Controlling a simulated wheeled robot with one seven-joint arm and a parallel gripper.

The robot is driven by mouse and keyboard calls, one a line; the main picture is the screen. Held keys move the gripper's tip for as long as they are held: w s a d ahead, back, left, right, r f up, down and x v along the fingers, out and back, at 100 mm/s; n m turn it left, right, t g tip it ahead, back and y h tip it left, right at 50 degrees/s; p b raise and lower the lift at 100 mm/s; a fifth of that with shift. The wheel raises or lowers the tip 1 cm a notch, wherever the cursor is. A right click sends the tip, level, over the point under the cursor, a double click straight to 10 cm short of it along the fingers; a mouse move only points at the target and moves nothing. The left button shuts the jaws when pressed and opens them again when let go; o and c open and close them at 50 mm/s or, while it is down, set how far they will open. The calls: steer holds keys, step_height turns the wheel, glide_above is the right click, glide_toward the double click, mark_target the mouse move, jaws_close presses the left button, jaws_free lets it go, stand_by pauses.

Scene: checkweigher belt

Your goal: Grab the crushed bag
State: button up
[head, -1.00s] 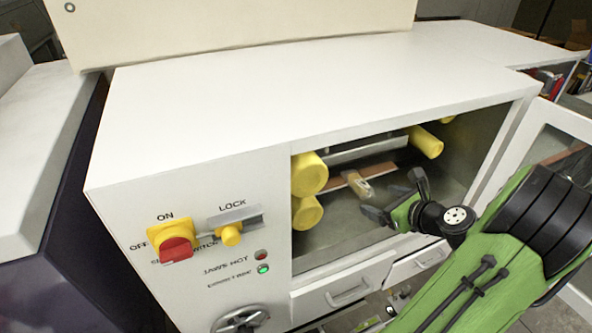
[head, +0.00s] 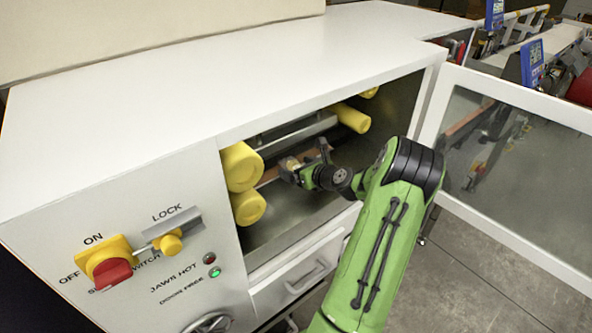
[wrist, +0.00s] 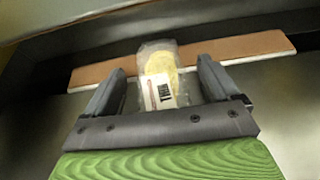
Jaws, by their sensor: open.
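The crushed bag (wrist: 158,75) is a clear bag with yellowish contents and a white barcode label, seen in the wrist view. It lies across a brown bar (wrist: 247,47) inside the machine's opening. My gripper (wrist: 164,82) is open, with one finger on each side of the bag's lower part. Contact between fingers and bag cannot be told. In the head view my gripper (head: 306,160) is inside the opening near the bar, and it mostly hides the bag.
Yellow rollers (head: 241,167) stand at the left of the opening, with another yellow roller (head: 351,117) at the right. The glass door (head: 515,150) is swung open at right. A white drawer (head: 310,273) is below. The control panel has a red and yellow switch (head: 107,265).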

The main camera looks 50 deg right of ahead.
steer(key=shift+w+d+f, duration=0.1)
steer(key=shift+w, duration=0.1)
steer(key=shift+s, duration=0.15)
steer(key=shift+c, duration=0.4)
steer(key=c, duration=1)
